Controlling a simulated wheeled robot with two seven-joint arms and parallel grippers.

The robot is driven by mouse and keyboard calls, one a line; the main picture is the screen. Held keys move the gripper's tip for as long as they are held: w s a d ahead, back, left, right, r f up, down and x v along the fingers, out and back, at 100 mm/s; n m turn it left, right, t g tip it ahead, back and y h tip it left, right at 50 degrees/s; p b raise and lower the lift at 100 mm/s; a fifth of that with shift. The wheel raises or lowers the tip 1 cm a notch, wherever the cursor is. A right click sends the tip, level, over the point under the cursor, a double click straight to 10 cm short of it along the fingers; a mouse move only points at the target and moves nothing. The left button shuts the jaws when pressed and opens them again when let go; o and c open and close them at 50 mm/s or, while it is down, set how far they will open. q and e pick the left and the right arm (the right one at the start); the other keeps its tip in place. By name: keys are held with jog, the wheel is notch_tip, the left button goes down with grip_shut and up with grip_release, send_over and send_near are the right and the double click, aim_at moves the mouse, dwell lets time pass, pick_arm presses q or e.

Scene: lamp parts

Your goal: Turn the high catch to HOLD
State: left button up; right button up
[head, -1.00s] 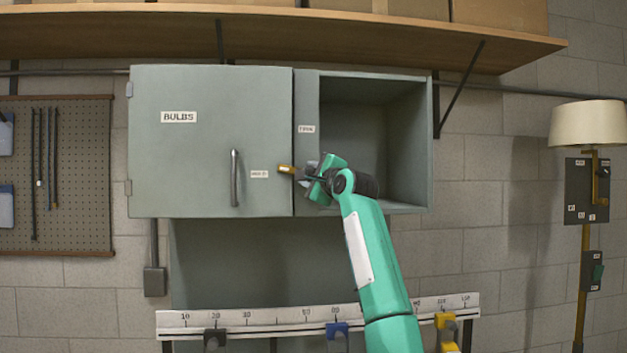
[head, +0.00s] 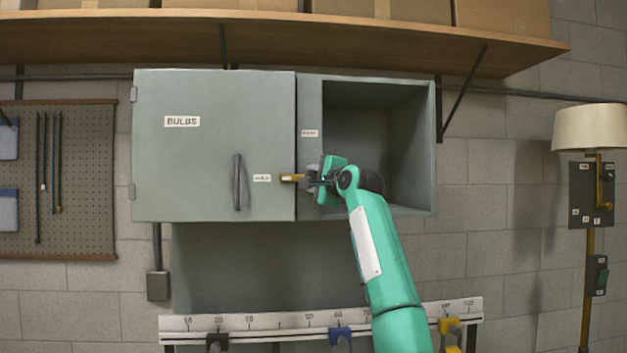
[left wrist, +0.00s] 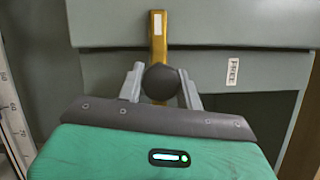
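The high catch is a brass lever (head: 291,178) on the cabinet's front, beside the door edge. In the left wrist view the brass lever (left wrist: 158,40) runs straight up from a dark round knob (left wrist: 160,82), and the FREE label (left wrist: 233,72) is to the right. My left gripper (head: 318,181) is at the catch; its two fingers (left wrist: 161,85) sit against both sides of the knob. My right gripper is not in view.
The BULBS door (head: 215,145) with its vertical handle (head: 237,182) is shut. An open, empty compartment (head: 375,135) is to the right. A wooden shelf (head: 270,38) runs above, and a scale rail (head: 270,322) with clamps below. A lamp (head: 590,128) stands far right.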

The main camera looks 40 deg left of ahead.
pick_arm(q)
jog(key=o, duration=0.3)
jog(key=shift+o, duration=0.4)
jog(key=shift+d, duration=0.1)
jog(key=shift+s+d+f+b, duration=0.1)
jog(key=shift+d+f+b, duration=0.05)
jog(key=shift+d+b, duration=0.2)
jog(key=b+v, duration=0.5)
jog(key=v, duration=0.8)
